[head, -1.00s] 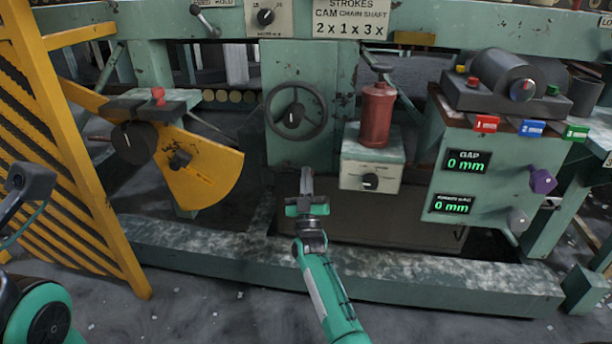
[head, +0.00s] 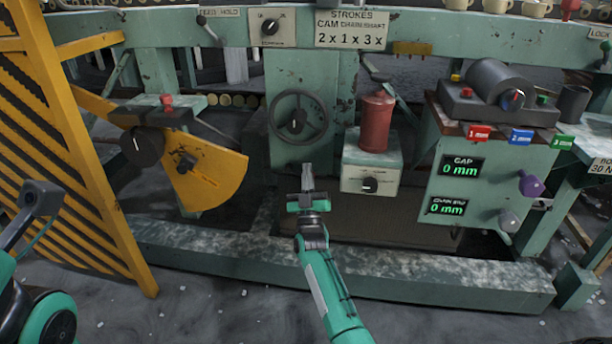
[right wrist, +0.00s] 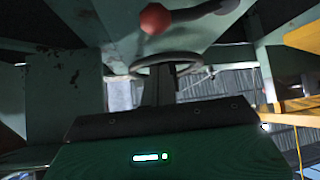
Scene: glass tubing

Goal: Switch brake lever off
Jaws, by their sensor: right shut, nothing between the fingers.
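No label reading "brake" can be made out, so I cannot tell which lever is the brake lever. A lever with a dark ball end (head: 376,75) stands on the green machine right of the handwheel (head: 297,117). Another small lever (head: 208,30) hangs beside the FEED HOLD label. My right gripper (head: 307,170) is shut and empty, pointing up in front of the machine, below the handwheel.
A yellow slatted guard (head: 75,170) and yellow quadrant plate (head: 210,176) stand left. A red cylinder (head: 376,122) sits on a dial box right of my gripper. A green panel (head: 490,185) reads GAP 0 mm. A low green beam (head: 430,280) crosses the floor.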

